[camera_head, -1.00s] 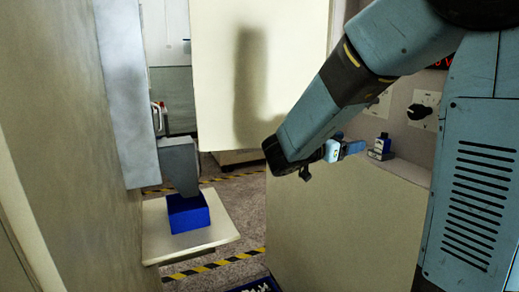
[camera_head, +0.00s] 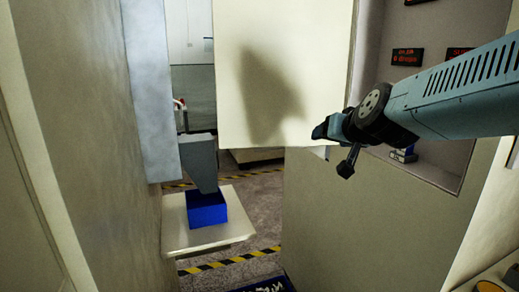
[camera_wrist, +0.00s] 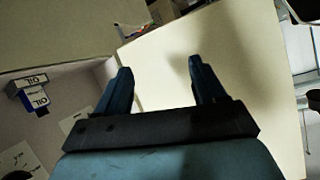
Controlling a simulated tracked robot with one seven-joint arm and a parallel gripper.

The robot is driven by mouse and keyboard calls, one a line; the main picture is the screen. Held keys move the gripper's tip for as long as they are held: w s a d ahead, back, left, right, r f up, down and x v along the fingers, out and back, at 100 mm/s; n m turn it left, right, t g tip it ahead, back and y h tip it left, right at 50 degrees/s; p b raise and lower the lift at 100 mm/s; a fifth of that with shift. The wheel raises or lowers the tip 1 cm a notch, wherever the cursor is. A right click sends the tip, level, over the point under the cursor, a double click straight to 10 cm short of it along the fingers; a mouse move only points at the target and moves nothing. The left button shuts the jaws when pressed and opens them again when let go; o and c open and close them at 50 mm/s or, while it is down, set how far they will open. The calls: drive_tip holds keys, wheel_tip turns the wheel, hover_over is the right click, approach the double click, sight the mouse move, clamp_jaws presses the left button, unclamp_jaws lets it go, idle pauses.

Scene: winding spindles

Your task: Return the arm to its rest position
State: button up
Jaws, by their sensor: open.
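My arm (camera_head: 450,95) reaches in from the right edge in the head view, stretched roughly level. Its wrist end is in front of the cabinet recess, close to the open cream door panel (camera_head: 275,60). In the wrist view my gripper (camera_wrist: 160,68) has its two dark fingers spread apart with nothing between them. The cream panel (camera_wrist: 160,90) lies beyond the fingers. In the head view the fingers are small and seen from the side.
Small oil boxes (camera_head: 403,155) stand in the recess at right; they also show in the wrist view (camera_wrist: 36,96).

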drive_tip(key=s+d+f+g+h, duration=0.1)
drive_tip(key=s+d+f+g, duration=0.2)
drive_tip(key=s, duration=0.5)
drive_tip(key=s+d+f+n+g+h, duration=0.1)
drive_tip(key=s+d+f+g, duration=0.2)
drive_tip(key=s, duration=0.6)
drive_tip(key=shift+s+f+g, duration=0.15)
drive_tip(key=shift+f+g, duration=0.1)
drive_tip(key=shift+g, duration=0.15)
